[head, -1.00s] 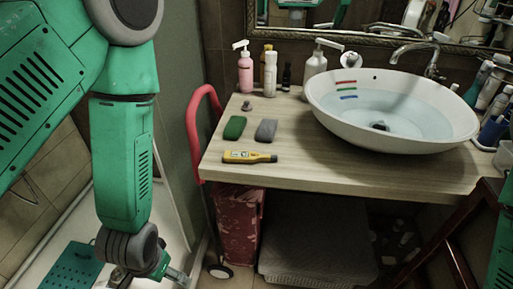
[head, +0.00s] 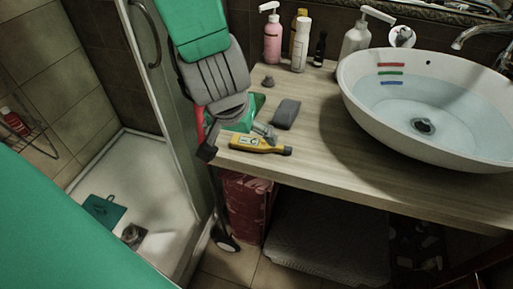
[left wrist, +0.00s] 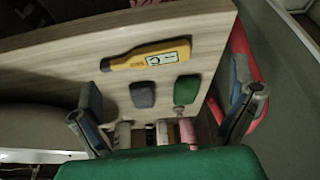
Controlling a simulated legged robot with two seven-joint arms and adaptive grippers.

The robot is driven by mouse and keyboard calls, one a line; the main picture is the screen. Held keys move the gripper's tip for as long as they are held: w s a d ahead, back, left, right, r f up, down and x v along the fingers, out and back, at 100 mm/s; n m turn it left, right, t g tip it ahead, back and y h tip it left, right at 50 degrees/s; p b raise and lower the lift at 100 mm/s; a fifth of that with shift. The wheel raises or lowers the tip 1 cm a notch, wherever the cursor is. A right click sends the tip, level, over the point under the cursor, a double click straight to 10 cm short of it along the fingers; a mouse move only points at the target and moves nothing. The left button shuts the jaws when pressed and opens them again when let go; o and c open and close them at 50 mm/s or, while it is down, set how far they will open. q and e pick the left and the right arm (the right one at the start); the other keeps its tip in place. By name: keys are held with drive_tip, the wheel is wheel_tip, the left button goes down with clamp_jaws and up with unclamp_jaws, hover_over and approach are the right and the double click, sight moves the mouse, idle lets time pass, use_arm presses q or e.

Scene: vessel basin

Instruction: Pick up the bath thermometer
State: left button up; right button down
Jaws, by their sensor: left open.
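The bath thermometer (head: 258,145) is a yellow stick with a small display and a dark tip. It lies flat on the wooden counter near the front left edge. My left gripper (head: 236,141) is open above the counter's left end, with one finger out past the edge and the other close to the thermometer. In the left wrist view the thermometer (left wrist: 148,54) lies ahead of the open gripper (left wrist: 165,108), across the space in front of the fingers and not between them. The gripper partly hides a green block in the head view.
A grey block (head: 286,114) and the green block (left wrist: 187,90) lie beside the thermometer. A water-filled white basin (head: 440,110) stands to the right, bottles (head: 300,45) behind. A red handle (left wrist: 247,75) runs along the counter's left edge. The front middle counter is clear.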

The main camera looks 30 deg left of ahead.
sight(247, 147)
use_arm(q)
drive_tip(key=x, duration=0.2)
drive_tip(key=b+x, duration=0.1)
drive_tip(key=shift+w+d+f, duration=0.15)
drive_tip(key=shift+d+f, duration=0.05)
drive_tip(key=shift+d, duration=0.1)
drive_tip(key=x, duration=0.1)
drive_tip(key=b+x, duration=0.1)
drive_tip(key=x, duration=0.1)
drive_tip(key=b+x, duration=0.1)
drive_tip(key=shift+w+a+f, duration=0.25)
drive_tip(key=shift+w+a, duration=0.05)
drive_tip(key=shift+a, duration=0.05)
drive_tip(key=shift+a+f, duration=0.1)
use_arm(e)
wheel_tip(247, 147, down, 4)
drive_tip(key=shift+w+d, duration=0.1)
use_arm(q)
drive_tip(key=shift+d, duration=0.25)
drive_tip(key=c, duration=1.2)
use_arm(e)
drive_tip(key=shift+d, duration=0.2)
